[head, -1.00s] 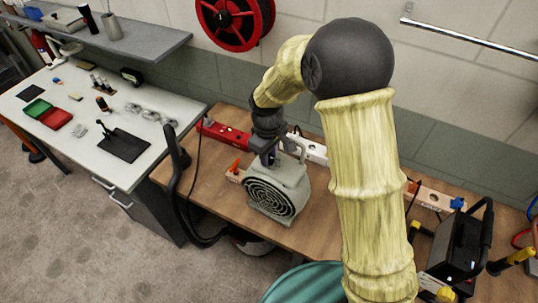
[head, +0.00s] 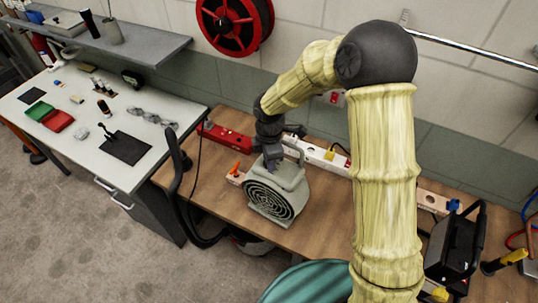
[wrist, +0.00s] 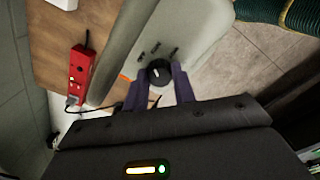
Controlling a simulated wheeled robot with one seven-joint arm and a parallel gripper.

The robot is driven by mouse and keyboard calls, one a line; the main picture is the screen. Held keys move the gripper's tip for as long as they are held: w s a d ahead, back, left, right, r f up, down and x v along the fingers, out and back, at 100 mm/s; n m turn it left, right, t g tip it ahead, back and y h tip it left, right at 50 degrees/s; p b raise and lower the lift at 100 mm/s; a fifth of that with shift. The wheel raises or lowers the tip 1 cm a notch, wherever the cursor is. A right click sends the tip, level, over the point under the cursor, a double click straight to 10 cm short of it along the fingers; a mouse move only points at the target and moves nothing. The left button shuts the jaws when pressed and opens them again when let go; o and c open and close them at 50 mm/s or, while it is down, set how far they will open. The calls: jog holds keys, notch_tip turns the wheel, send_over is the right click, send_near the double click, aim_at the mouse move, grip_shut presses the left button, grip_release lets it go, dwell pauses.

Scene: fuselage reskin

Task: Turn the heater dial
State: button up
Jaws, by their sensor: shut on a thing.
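The heater (head: 277,195) is a grey-green box with a round spiral grille and a top handle, standing on the wooden bench. Its dial (wrist: 158,72) is a round black knob with a white pointer mark, seen in the wrist view. My gripper (head: 274,163) is at the heater's top left in the head view. In the wrist view my gripper (wrist: 160,80) has its two dark fingers on either side of the dial and is shut on it. In the head view the dial is hidden by my gripper. Small dark marks lie around the dial.
A red power strip (head: 228,138) and a white one (head: 318,155) lie along the back of the bench (head: 215,180). A small orange switch (head: 235,169) is left of the heater. A black hose (head: 177,170) hangs at the bench's left end. A black case (head: 455,245) stands at right.

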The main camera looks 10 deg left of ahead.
jog(key=n+p, duration=0.1)
jog(key=n, duration=0.1)
jog(key=shift+r+n, duration=0.2)
jog(key=shift+n, duration=0.2)
jog(key=shift+w+f+n+p, duration=0.1)
jog(key=shift+f+n+p, duration=0.05)
jog(key=shift+n+p, duration=1.2)
jog(key=shift+n, duration=0.45)
jog(key=o, duration=1)
notch_tip(320, 180, up, 17)
jog(key=b, duration=0.4)
jog(key=shift+s+d, duration=0.25)
jog(key=shift+d, duration=0.1)
